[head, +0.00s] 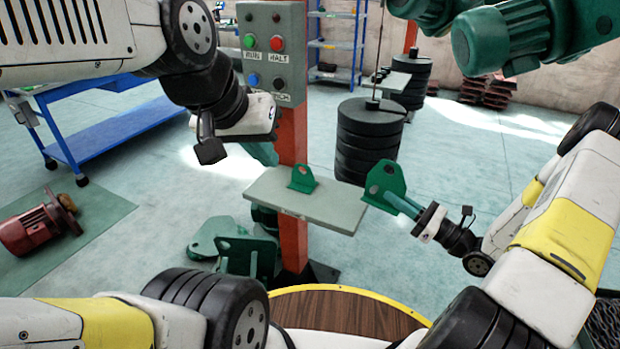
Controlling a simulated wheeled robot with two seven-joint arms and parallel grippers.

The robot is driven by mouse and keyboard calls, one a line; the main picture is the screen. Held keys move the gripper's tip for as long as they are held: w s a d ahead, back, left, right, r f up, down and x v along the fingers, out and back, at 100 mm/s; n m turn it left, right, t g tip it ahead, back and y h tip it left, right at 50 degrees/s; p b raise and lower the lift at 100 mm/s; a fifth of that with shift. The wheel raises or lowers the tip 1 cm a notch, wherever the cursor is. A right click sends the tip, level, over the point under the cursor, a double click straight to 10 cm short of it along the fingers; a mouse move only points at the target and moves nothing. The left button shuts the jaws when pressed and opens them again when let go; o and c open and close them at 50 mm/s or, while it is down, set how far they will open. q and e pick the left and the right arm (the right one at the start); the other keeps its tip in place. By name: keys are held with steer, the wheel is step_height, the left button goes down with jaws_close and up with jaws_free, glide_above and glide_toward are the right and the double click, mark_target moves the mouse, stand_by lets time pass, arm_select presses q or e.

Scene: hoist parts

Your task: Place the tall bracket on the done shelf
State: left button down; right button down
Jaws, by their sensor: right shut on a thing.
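A green bracket (382,183) with a round hole is held up in the air just right of a grey shelf (335,214). My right gripper (403,204) is shut on it, its teal fingers reaching in from the right. The shelf sticks out from the orange post, and a smaller green bracket (303,179) stands upright on it, left of its middle. A label on the shelf's front edge is too small to read. My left gripper (262,153) is above the shelf's left side, by the post; its fingertips are mostly hidden, and I see nothing held in it.
A control box (271,55) with coloured buttons is on the orange post (292,137). Green bracket-like parts (246,255) lie below the shelf. Black stacked weights (369,140) stand behind it. The shelf's right half is clear. A red motor (35,228) lies at left.

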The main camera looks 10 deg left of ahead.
steer(key=n+g, duration=0.1)
steer(key=s+n+g+y, duration=0.1)
steer(key=g, duration=0.1)
steer(key=s+f+n+g+y, duration=0.1)
steer(key=shift+a, duration=0.4)
glide_above(343, 204)
steer(key=shift+s+d+f, duration=0.3)
steer(key=shift+d+f, duration=0.15)
steer(key=shift+f, duration=0.2)
steer(key=shift+w+a+f, duration=0.15)
steer(key=shift+a+f, duration=0.05)
steer(key=shift+f, duration=0.7)
steer(key=shift+w+a+f, duration=0.15)
steer(key=shift+a+f, duration=0.05)
steer(key=shift+f, duration=0.7)
steer(key=shift+f, duration=0.2)
steer(key=c, duration=1.6)
jaws_free()
